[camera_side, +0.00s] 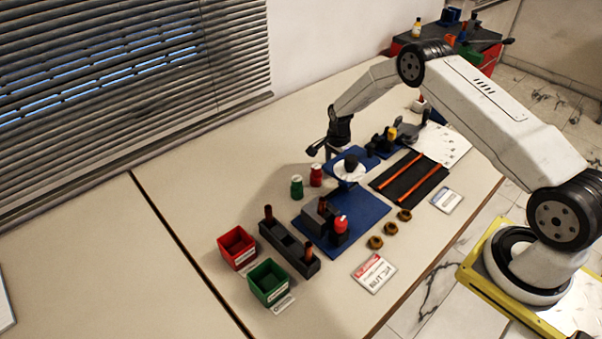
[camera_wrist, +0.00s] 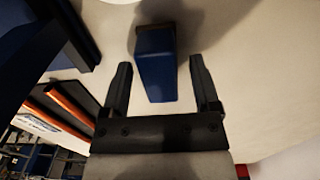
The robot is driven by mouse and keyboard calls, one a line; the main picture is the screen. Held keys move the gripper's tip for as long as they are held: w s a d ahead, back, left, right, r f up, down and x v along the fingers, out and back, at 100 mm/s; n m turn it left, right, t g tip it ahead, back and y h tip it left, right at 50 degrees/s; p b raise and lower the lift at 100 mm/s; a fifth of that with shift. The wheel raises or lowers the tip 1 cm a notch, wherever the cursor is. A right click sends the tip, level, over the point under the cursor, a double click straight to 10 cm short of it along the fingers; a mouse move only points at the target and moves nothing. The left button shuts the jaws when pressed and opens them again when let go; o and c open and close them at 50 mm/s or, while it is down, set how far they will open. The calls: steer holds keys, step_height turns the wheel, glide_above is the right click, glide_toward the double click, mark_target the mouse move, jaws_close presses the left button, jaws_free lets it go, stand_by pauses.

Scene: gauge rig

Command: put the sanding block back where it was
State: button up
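In the wrist view, a blue block with a brown edge (camera_wrist: 156,68), which looks like the sanding block, is between the fingers of my gripper (camera_wrist: 161,66). The fingers are open, one on each side, with a visible gap between each finger and the block. The pale tabletop is behind it. In the side view, my gripper (camera_side: 336,154) points down over the far part of the table, behind the blue stand with a white disc (camera_side: 349,172). I cannot make out the block in the side view.
A black mat with orange rods (camera_side: 398,187) lies to the right. A blue plate (camera_side: 370,208) with dark fixtures, red and green jars (camera_side: 297,187), a dark holder (camera_side: 284,246), a red bin (camera_side: 230,260) and a green bin (camera_side: 262,293) stand nearer.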

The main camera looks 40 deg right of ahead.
steer(key=shift+r, duration=0.2)
step_height(320, 180, up, 12)
stand_by(0.9)
stand_by(0.4)
steer(key=s+a+r+n+t, duration=0.1)
steer(key=s+a+r+n, duration=0.8)
steer(key=s+a, duration=0.1)
steer(key=s+a+r+n, duration=0.1)
steer(key=s+a+n, duration=0.1)
steer(key=s+n, duration=0.2)
steer(key=s+a+n+t, duration=0.1)
steer(key=s+a+n, duration=0.2)
steer(key=s, duration=0.8)
steer(key=shift+s+r+n+t, duration=0.2)
steer(key=shift+r+n+t, duration=0.15)
steer(key=shift+n, duration=0.65)
steer(key=shift+w, duration=0.2)
